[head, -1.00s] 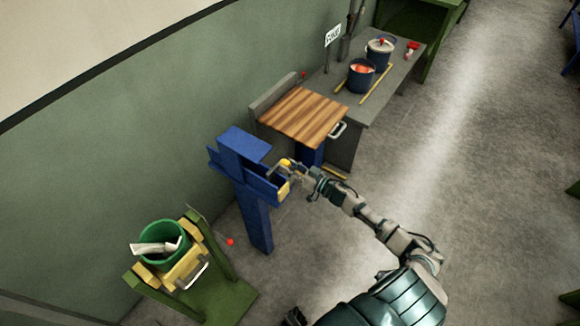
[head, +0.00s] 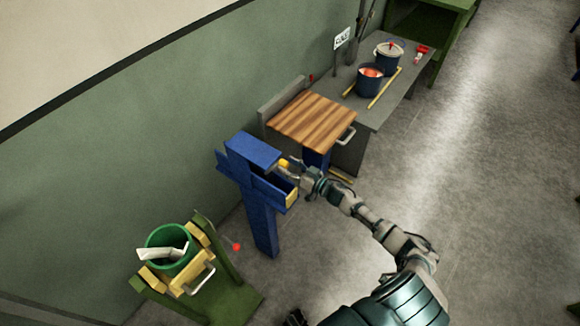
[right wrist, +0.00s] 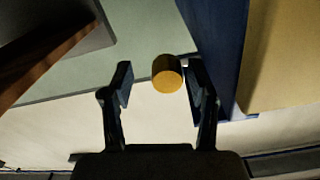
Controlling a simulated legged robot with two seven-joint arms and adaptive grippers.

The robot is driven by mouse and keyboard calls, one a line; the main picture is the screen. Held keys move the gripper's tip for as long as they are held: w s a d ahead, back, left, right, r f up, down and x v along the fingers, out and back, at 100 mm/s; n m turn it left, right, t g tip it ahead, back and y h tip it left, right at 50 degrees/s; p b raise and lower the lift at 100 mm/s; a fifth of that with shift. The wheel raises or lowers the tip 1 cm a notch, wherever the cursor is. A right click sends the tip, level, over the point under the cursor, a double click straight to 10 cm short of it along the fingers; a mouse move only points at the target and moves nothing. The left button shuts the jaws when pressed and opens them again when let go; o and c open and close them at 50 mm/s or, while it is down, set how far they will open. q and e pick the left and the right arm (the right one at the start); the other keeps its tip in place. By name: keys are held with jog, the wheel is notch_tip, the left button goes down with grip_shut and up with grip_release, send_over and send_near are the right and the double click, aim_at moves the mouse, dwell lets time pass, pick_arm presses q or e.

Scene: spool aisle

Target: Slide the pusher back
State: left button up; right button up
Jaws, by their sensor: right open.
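A yellow cylindrical knob (head: 284,162), which appears to be the pusher's handle, sits at the top of a blue stand (head: 252,150) with an open trough. A yellow end piece (head: 292,196) closes the near end of the trough. My right gripper (head: 293,167) is at the knob. In the right wrist view the fingers (right wrist: 160,85) are apart, with the knob (right wrist: 167,73) between or just beyond their tips, nearer the right finger. I cannot tell whether they touch. The rest of the pusher is hidden.
Behind the stand is a grey bench (head: 375,118) with a wooden board (head: 312,120), buckets and yellow strips. A green stand (head: 222,300) with a green bucket (head: 165,240) is at the lower left. The green wall is close behind; open floor lies to the right.

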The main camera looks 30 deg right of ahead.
jog(key=shift+s, duration=0.5)
jog(key=v, duration=1.1)
jog(key=shift+d, duration=0.3)
jog(key=shift+a+f, duration=0.1)
